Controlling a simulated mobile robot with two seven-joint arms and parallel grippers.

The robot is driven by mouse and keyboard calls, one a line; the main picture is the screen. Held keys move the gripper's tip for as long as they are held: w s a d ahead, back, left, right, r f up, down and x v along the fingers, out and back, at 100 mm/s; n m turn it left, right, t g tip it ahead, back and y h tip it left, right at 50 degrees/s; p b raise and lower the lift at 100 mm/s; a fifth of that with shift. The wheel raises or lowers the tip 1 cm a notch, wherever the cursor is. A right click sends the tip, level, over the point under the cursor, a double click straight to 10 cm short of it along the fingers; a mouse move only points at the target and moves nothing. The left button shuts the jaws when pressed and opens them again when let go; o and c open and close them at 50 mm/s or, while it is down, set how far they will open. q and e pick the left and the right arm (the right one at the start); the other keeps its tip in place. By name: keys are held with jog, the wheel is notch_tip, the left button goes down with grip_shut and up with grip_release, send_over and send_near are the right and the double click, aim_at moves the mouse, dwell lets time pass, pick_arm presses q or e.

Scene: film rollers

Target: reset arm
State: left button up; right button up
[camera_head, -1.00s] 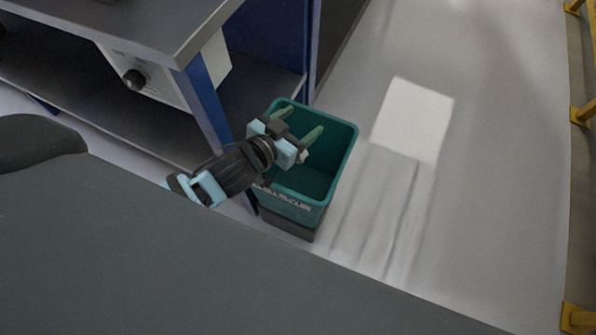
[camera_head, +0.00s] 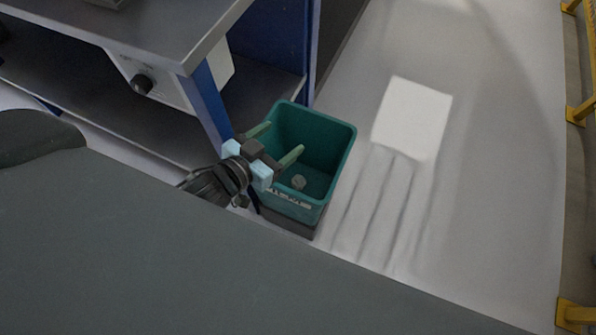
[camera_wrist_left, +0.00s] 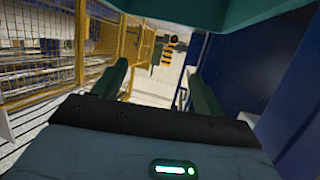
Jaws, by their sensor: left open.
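My left gripper (camera_head: 275,143) is open and empty at the left rim of a teal bin (camera_head: 341,150), with its green fingers apart. In the left wrist view the two fingers (camera_wrist_left: 155,90) stand wide apart with nothing between them. My right gripper is not in view.
A workbench with a grey top (camera_head: 150,28) and blue legs (camera_head: 206,95) stands left of the bin, close to my left arm. Open floor (camera_head: 440,200) lies to the right. Yellow barrier posts (camera_head: 578,112) stand at the far right.

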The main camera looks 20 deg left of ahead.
pick_arm(q)
jog(key=shift+s, duration=0.2)
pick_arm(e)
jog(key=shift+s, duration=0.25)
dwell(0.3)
pick_arm(q)
jog(key=shift+s+r, duration=0.1)
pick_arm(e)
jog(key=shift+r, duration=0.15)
pick_arm(q)
jog(key=s+r+g+p, duration=0.1)
jog(key=s+r+p, duration=0.2)
jog(key=s+p, duration=0.6)
jog(key=s+a+r+n+g+y+p, duration=0.1)
jog(key=s+r+p, duration=0.3)
jog(key=s+p, duration=0.5)
jog(key=s+a+r+g+y+p, duration=0.1)
jog(key=s+r+g+p, duration=0.2)
jog(key=s+p, duration=0.6)
jog(key=shift+v, duration=1)
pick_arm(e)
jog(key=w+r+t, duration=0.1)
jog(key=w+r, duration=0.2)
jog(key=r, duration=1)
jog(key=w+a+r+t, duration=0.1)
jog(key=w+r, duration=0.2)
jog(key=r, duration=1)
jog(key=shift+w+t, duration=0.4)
